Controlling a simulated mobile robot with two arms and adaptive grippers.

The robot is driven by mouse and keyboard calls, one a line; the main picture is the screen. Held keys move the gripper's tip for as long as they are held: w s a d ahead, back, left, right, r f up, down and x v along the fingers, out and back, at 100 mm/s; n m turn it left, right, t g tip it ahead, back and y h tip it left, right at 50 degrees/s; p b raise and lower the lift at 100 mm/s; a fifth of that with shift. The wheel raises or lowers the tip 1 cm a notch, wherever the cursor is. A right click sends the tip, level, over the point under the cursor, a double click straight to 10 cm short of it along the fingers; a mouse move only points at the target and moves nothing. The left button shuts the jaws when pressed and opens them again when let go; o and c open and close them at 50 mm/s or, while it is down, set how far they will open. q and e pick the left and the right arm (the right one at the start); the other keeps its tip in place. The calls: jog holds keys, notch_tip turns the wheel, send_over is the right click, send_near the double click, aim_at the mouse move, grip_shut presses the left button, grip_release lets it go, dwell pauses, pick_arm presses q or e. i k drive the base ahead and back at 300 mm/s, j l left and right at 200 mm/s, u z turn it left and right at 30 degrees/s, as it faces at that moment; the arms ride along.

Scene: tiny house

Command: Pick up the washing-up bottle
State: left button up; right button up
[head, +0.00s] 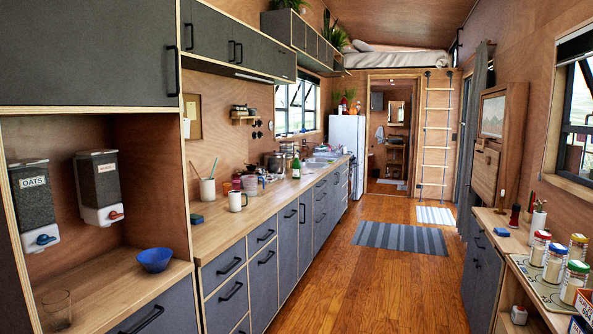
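I cannot pick out the washing-up bottle for certain. A small green bottle with a pale label (296,168) stands upright on the long wooden counter (213,236), on the near side of the sink (322,158). It is too small to tell whether it is the washing-up bottle. Small red containers (237,181) stand further forward on the same counter, among other kitchen items. Neither of my grippers shows in the head view.
A blue bowl (155,260) is at the left. Jars (554,263) stand on the right-hand unit. The wooden floor (355,290) between is clear, with a striped rug (400,237).

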aim_at(295, 164)
jog(key=i+l+z, duration=0.1)
jog(key=i+z, duration=0.25)
jog(key=i, duration=4.9)
jog(key=i+l+u, duration=0.1)
jog(key=i, duration=0.4)
jog(key=i+l+u, duration=0.1)
jog(key=i, duration=0.45)
jog(key=i+l+u, duration=0.1)
jog(key=i, duration=0.4)
jog(key=i+l+u, duration=0.1)
jog(key=i+l, duration=0.2)
jog(key=i, duration=0.2)
jog(key=i+l+u, duration=0.3)
jog(key=i+u, duration=0.15)
jog(key=i, duration=0.15)
jog(key=u, duration=0.45)
jog(key=i+l+u, duration=0.1)
jog(key=u, duration=0.35)
jog(key=l+u, duration=0.1)
jog(key=u, duration=0.3)
jog(key=i+l+u, duration=0.1)
jog(key=u, duration=0.35)
